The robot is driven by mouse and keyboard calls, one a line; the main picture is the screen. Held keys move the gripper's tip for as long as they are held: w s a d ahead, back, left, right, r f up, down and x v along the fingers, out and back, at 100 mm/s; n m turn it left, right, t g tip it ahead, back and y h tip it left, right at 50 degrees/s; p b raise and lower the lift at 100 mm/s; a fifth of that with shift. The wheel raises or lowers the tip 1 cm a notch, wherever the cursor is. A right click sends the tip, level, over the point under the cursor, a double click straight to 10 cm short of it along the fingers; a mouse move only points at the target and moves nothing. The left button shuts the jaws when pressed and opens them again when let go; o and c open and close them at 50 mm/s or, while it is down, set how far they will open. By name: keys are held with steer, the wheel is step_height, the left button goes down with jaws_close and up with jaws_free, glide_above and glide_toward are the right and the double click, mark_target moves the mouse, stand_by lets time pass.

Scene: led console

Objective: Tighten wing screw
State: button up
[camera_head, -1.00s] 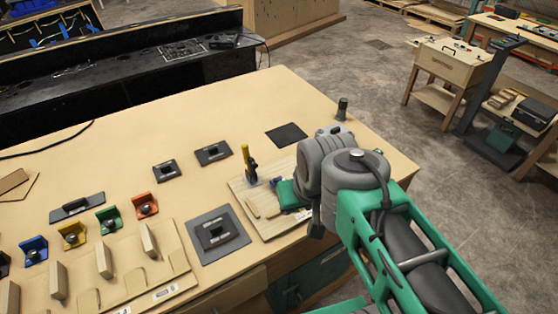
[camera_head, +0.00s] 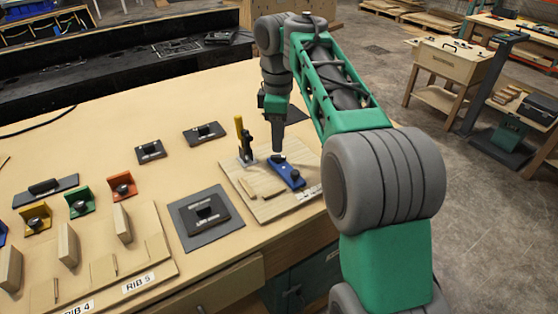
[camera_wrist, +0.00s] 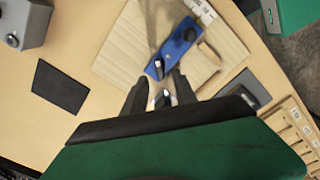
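A blue block (camera_head: 287,176) lies on a light wooden board (camera_head: 262,208) at the table's right side. It also shows in the wrist view (camera_wrist: 174,48), with a black knob (camera_wrist: 188,35) at one end and a small dark and pale part (camera_wrist: 158,68) at the other. I cannot tell which of these is the wing screw. My gripper (camera_head: 277,150) points down over the block's far end. In the wrist view its two fingers (camera_wrist: 160,77) are apart, either side of the block's near end. Whether they touch anything is unclear.
A yellow-handled clamp (camera_head: 242,140) stands upright close to the left of my gripper. A grey plate with a dark fixture (camera_head: 186,222) lies left of the board. Coloured brackets with knobs (camera_head: 80,207) and wooden ribs (camera_head: 68,248) stand further left.

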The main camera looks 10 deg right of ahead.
mark_target(278, 156)
step_height(278, 156, down, 5)
steer(key=b, duration=0.3)
steer(key=shift+r, duration=0.1)
steer(key=shift+c, duration=0.4)
jaws_close()
